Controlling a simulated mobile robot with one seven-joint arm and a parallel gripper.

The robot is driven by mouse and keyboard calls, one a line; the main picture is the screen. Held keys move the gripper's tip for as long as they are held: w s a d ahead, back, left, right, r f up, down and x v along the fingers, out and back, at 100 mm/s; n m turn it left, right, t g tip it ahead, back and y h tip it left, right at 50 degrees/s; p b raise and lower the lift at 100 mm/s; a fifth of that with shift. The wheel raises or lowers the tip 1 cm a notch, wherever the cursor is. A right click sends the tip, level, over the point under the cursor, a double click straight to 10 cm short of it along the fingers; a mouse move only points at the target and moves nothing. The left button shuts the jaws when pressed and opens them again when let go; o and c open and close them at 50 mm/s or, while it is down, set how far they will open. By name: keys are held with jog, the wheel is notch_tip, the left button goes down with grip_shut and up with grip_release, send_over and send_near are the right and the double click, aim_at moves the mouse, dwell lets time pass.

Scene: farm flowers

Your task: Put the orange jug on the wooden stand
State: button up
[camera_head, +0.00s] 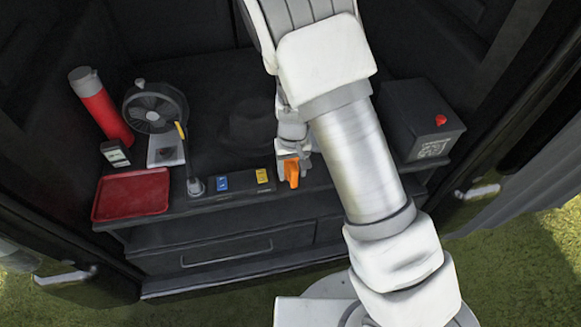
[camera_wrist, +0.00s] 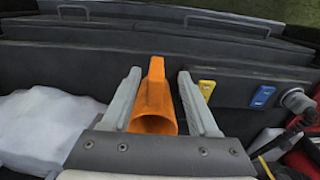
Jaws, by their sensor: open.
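The orange jug (camera_head: 292,174) is at the front edge of a dark cabinet top, partly hidden by my gripper (camera_head: 292,158) in the head view. In the wrist view the jug (camera_wrist: 155,100) lies between the two grey fingers of my gripper (camera_wrist: 160,98). Its round opening faces the camera and its narrow handle part points to the top of the picture. The fingers are open, with a gap on the right side of the jug; contact on the left is unclear. I see no wooden stand in either view.
A red tray (camera_head: 131,194), red flask (camera_head: 100,105), fan (camera_head: 155,108) and black lamp-like stalk (camera_head: 187,160) stand left. Blue (camera_head: 222,183) and yellow (camera_head: 262,176) labels mark the front panel. A black box (camera_head: 418,118) stands right. A white lumpy thing (camera_wrist: 45,130) lies beside my gripper.

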aim_at(294, 181)
jog(key=f, duration=0.5)
jog(key=shift+w+d+b, duration=0.15)
jog(key=shift+d+b, duration=0.1)
jog(key=shift+b, duration=0.1)
jog(key=shift+c, duration=0.3)
grip_shut()
